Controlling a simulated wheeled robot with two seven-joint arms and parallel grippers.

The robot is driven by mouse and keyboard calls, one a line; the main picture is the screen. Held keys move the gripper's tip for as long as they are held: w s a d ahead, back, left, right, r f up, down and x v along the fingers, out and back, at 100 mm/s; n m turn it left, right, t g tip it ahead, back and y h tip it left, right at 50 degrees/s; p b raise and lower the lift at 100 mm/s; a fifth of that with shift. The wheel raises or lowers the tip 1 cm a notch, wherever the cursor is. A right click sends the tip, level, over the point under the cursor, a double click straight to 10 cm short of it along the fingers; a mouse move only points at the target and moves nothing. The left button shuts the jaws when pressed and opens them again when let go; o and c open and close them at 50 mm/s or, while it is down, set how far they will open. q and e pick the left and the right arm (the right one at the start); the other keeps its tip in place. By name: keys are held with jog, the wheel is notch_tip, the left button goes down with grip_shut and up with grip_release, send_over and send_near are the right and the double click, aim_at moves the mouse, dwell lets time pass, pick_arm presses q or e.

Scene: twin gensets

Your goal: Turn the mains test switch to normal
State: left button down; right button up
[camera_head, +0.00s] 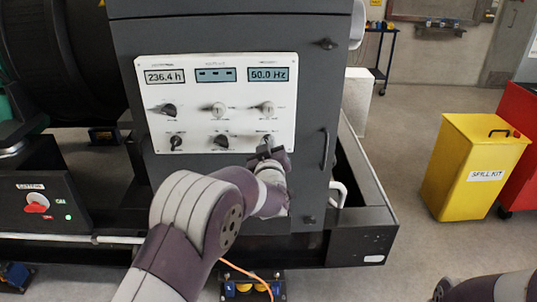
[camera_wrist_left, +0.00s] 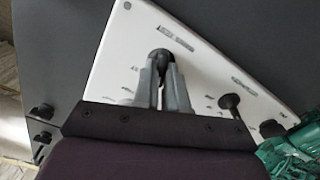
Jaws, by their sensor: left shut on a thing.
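A white control panel (camera_head: 190,125) on the grey cabinet carries two rows of knobs. My left gripper (camera_head: 268,148) is at the bottom-right knob (camera_head: 268,140), which it mostly hides in the head view. In the left wrist view the two grey fingers of my left gripper (camera_wrist_left: 163,85) are shut on a black knob (camera_wrist_left: 159,54). The knob's label is too small to read, so I cannot confirm that it is the mains test switch, and its pointer setting is hidden. My right arm shows at the lower right, but its gripper is not visible.
Other knobs, such as the bottom-middle one (camera_head: 221,141), sit close beside the held one. A cabinet handle (camera_head: 326,150) stands to the right. A red switch (camera_head: 37,203) is at the lower left. A yellow spill kit bin (camera_head: 470,165) stands on the open floor.

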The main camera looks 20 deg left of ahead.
pick_arm(q)
jog(key=shift+n+b, duration=0.75)
jog(key=shift+n, duration=0.05)
jog(key=c, duration=1.2)
grip_release()
jog(key=v, duration=1.2)
jog(key=shift+s+d, duration=0.1)
jog(key=shift+s, duration=0.3)
